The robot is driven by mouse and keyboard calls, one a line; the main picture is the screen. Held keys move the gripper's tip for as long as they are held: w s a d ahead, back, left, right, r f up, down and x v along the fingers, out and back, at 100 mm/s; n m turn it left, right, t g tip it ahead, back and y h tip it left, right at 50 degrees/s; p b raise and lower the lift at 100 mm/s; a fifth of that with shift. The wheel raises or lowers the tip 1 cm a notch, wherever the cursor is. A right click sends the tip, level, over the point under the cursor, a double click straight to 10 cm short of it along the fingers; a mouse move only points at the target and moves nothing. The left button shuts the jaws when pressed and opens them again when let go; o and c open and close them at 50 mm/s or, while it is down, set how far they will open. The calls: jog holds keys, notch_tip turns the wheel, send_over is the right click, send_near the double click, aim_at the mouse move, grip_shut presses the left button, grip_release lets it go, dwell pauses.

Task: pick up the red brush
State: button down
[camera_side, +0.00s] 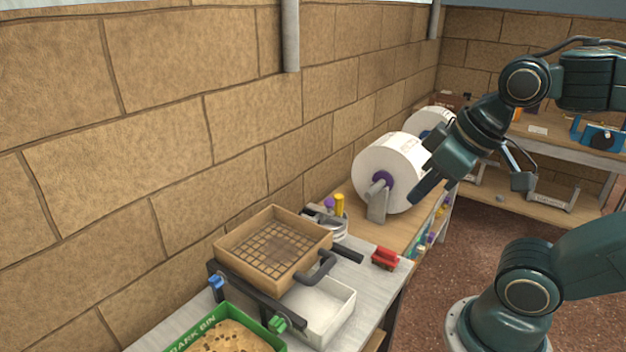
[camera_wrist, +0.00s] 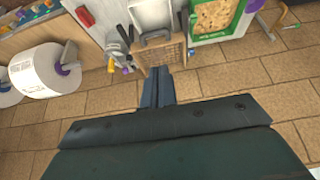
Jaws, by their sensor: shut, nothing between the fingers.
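The red brush (camera_side: 385,258) lies on the grey bench top near its right edge, to the right of the sieve. In the wrist view a red thing (camera_wrist: 85,16) near the top left appears to be the same brush. My gripper (camera_side: 418,196) is up in the air above and to the right of the brush, in front of the large paper roll, well apart from the brush. In the wrist view its fingers (camera_wrist: 158,76) are together with nothing between them.
A wooden sieve (camera_side: 275,247), a white tray (camera_side: 320,309) and a green bin of bark (camera_side: 262,332) crowd the bench left of the brush. A large paper roll (camera_side: 391,170) stands behind. A brick wall (camera_side: 160,130) runs along the back.

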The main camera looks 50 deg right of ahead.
grip_release()
dwell(0.3)
jog(key=w+d+f+n+g, duration=0.2)
jog(key=w+d+f+n, duration=0.25)
jog(key=w+d, duration=0.35)
jog(key=w+d+f+n+g, duration=0.2)
jog(key=w+d+f+n, duration=0.25)
jog(key=w+d, duration=0.4)
jog(key=d+f+n, duration=0.4)
jog(key=d+f, duration=0.4)
jog(key=f, duration=0.3)
jog(key=s+d+f+n+g+y, duration=0.1)
jog(key=d+f+n, duration=0.4)
jog(key=d+f, duration=0.4)
notch_tip(320, 180, down, 2)
jog(key=shift+s+d+f+g, duration=0.1)
jog(key=shift+s+d+g, duration=0.1)
jog(key=shift+g, duration=0.1)
